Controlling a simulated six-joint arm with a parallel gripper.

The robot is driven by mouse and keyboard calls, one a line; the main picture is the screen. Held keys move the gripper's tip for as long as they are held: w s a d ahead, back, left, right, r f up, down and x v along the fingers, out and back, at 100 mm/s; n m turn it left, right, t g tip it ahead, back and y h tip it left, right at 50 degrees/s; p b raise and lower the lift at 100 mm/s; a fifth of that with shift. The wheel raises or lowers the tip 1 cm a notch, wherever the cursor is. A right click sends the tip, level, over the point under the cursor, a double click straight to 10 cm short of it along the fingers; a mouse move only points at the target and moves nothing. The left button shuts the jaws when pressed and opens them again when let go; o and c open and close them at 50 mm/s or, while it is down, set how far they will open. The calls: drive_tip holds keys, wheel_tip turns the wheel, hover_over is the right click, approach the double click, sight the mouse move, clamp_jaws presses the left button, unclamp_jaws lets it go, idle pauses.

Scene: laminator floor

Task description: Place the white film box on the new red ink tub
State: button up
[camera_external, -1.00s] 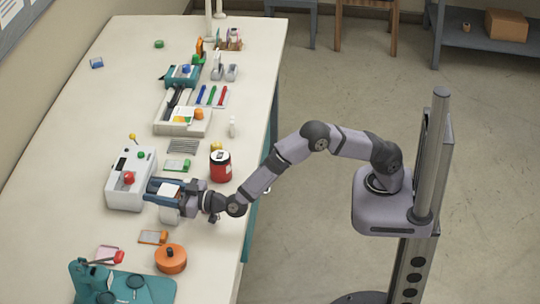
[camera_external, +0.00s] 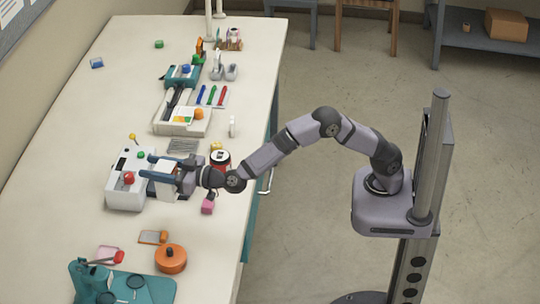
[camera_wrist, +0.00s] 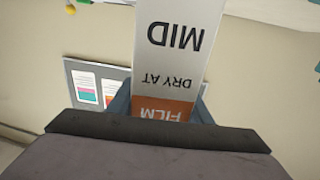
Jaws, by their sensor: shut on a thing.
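My gripper (camera_external: 160,170) is shut on the white film box (camera_external: 167,184), holding it near the white machine. The white film box also fills the upper middle of the wrist view (camera_wrist: 172,45). It has an orange band reading "FILM" and the words "DRY AT" and "MID", upside down there. The box is apart from the tub.
A white machine (camera_external: 125,190) with red and green knobs stands to the left of the box. A pink block (camera_external: 208,207) lies below my wrist. An orange round pot (camera_external: 171,259) stands toward the front. A tray (camera_external: 183,120) lies farther back.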

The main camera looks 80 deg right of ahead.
drive_tip(key=shift+r, duration=0.5)
